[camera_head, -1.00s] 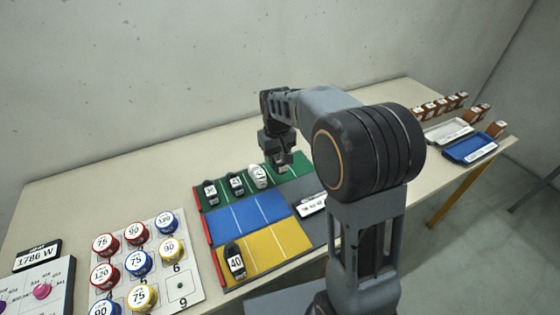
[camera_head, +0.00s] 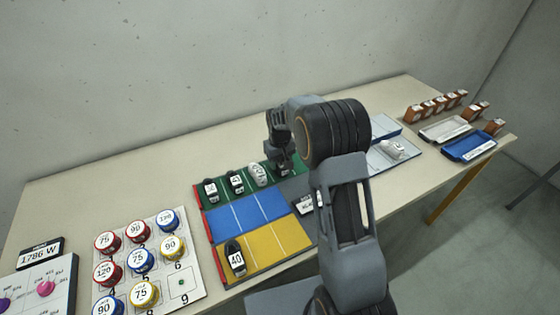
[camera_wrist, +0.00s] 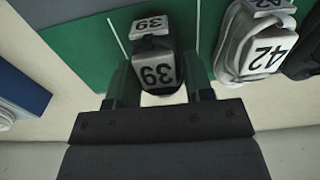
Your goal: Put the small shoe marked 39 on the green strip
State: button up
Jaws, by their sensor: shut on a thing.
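My gripper (camera_head: 284,165) is at the right part of the green strip (camera_head: 197,195). In the wrist view, my gripper (camera_wrist: 158,90) is shut on the dark small shoe marked 39 (camera_wrist: 155,47), one finger on each side. The shoe is over the green strip (camera_wrist: 85,50), near a thin white dividing line. I cannot tell whether its sole touches the strip. A pale shoe marked 42 (camera_wrist: 257,45) stands beside it on the right; it also shows in the head view (camera_head: 258,174). In the head view, shoe 39 is hidden or too small to make out.
Two dark shoes (camera_head: 211,190) (camera_head: 236,182) stand farther left on the green strip. A blue strip (camera_head: 240,217) is empty, and a yellow strip (camera_head: 275,243) holds a shoe marked 40 (camera_head: 236,260). A pale shoe (camera_head: 393,149) lies on a grey surface right of my arm.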

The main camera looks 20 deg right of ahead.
jog(key=shift+f, duration=0.15)
jog(key=o, duration=0.9)
jog(key=shift+o, duration=0.2)
notch_tip(320, 180, up, 12)
jog(key=f, duration=0.1)
jog(key=s+r+t, duration=0.2)
jog(key=s+r, duration=0.4)
jog(key=s, duration=0.5)
jog(key=s+f+m+t, duration=0.1)
jog(key=s+f+m, duration=0.1)
jog(key=s, duration=1.1)
jog(key=shift+s+f+t, duration=0.3)
jog(key=shift+s+f, duration=0.1)
jog(key=shift+a, duration=0.1)
